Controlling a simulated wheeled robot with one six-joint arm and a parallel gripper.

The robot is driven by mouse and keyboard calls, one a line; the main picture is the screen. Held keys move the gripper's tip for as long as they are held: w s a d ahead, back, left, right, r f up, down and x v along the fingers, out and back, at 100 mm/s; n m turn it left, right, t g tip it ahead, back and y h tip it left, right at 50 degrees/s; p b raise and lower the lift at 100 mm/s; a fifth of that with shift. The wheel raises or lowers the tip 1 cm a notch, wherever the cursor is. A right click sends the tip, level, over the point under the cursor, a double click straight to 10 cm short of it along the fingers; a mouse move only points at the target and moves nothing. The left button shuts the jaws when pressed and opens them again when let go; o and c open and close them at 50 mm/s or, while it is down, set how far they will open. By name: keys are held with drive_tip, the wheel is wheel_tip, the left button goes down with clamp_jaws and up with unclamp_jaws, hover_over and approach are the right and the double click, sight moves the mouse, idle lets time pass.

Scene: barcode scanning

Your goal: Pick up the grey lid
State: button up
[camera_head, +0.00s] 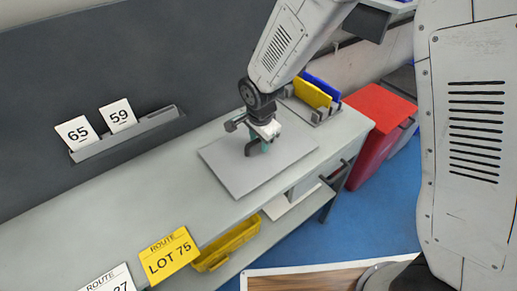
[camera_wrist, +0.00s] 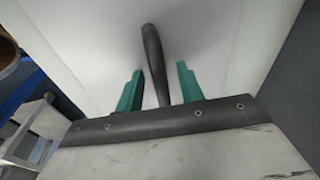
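The grey lid (camera_head: 232,168) is a flat, light grey panel lying on the bench top. In the wrist view the lid (camera_wrist: 85,45) fills much of the picture, with a dark bar handle (camera_wrist: 153,55) standing out from it. My gripper (camera_head: 264,146) is low over the lid in the head view and hides part of it. In the wrist view my gripper (camera_wrist: 160,70) is open, with one green finger on each side of the handle and a gap on both sides. Whether the fingertips touch the lid cannot be told.
A holder with yellow (camera_head: 311,92) and blue (camera_head: 322,86) plates stands behind my gripper. A red cabinet (camera_head: 376,120) is right of the bench. A yellow bin (camera_head: 230,243) sits on the lower shelf. The bench top (camera_head: 130,205) left of the lid is clear.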

clamp_jaws()
idle(0.3)
